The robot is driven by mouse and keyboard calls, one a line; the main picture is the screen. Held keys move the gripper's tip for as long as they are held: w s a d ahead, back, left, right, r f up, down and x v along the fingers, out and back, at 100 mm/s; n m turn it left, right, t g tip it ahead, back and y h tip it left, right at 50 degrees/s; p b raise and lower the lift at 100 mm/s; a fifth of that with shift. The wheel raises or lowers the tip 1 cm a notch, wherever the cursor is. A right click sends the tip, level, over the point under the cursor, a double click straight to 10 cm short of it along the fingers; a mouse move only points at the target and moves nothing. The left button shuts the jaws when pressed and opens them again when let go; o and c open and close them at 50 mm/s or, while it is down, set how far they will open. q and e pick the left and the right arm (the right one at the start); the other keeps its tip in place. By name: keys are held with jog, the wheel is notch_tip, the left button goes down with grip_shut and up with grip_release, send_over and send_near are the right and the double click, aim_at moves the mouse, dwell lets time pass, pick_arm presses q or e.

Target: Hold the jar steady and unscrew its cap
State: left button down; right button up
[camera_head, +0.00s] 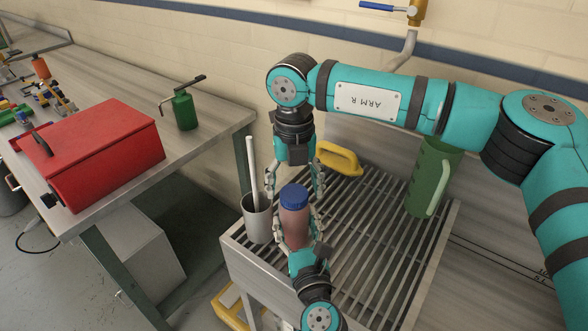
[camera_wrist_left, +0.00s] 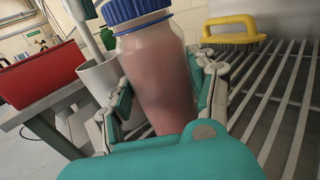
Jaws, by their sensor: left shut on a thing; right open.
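The jar (camera_head: 294,228) is pinkish with a blue cap (camera_head: 294,196) and stands upright on the slatted rack. It also shows in the left wrist view (camera_wrist_left: 160,85), with the ridged blue cap (camera_wrist_left: 135,10) at the top edge. My left gripper (camera_head: 296,224) is shut on the jar's body, one finger on each side. My right gripper (camera_head: 295,192) points down from above, its open fingers to the left and right of the cap with gaps between. The cap appears seated on the jar.
A grey cup (camera_head: 257,222) with a white stick stands close left of the jar. A yellow-handled brush (camera_head: 338,160) lies behind, and a green jug (camera_head: 428,180) stands at the right. A red toolbox (camera_head: 95,150) sits on the left bench.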

jog(key=shift+f, duration=0.45)
jog(key=shift+c, duration=0.2)
jog(key=c, duration=1.2)
jog(key=n, duration=0.6)
jog(key=shift+n, duration=0.4)
jog(key=o, duration=1.3)
